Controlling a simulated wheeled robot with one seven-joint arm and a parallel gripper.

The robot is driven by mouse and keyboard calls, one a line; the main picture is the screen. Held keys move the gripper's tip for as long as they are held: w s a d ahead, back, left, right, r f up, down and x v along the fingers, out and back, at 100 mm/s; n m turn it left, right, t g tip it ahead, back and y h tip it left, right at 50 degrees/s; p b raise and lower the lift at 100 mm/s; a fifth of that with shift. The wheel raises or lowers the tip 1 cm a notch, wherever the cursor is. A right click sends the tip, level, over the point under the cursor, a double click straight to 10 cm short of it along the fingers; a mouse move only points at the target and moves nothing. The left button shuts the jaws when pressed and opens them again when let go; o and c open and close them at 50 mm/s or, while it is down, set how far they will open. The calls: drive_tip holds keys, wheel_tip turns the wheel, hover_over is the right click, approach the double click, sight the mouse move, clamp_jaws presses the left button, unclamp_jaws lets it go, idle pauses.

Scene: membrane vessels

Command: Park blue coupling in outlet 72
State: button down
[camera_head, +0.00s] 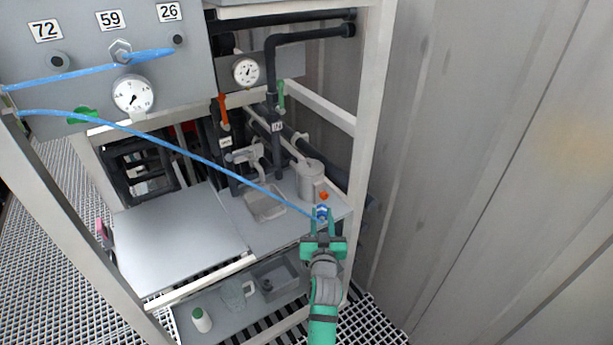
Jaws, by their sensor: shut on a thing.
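My gripper (321,220) is at the lower right of the picture, over the right end of the grey worktop. It is shut on a small blue coupling (321,211). A blue hose (185,153) runs from the coupling up and left to the panel's left edge. Outlet 72 (58,61) is a round dark-centred port below the label "72" (45,30), at the upper left of the grey panel (190,75). No hose shows in it. My gripper is well below and right of it.
Outlet 59 (120,51) holds a metal fitting, with another blue hose (70,75) across it. A gauge (133,95) and a green handle (83,115) sit below. A frame post (368,130) stands right of the worktop.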

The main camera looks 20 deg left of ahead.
drive_tip(key=s+d+f+m+h, duration=0.1)
drive_tip(key=s+d+f, duration=0.4)
drive_tip(key=s+f, duration=0.2)
drive_tip(key=s+d+f+m+h, duration=0.1)
drive_tip(key=s+d+f+h, duration=0.1)
drive_tip(key=s+d+f, duration=0.3)
drive_tip(key=s+d+f+m+h, duration=0.1)
drive_tip(key=s+d+f, duration=0.4)
drive_tip(key=s+f, duration=0.5)
wheel_tip(320, 180, down, 7)
drive_tip(key=shift+s+d+f+t+h, duration=0.1)
drive_tip(key=shift+s+d+t+h, duration=0.15)
drive_tip(key=shift+h, duration=0.25)
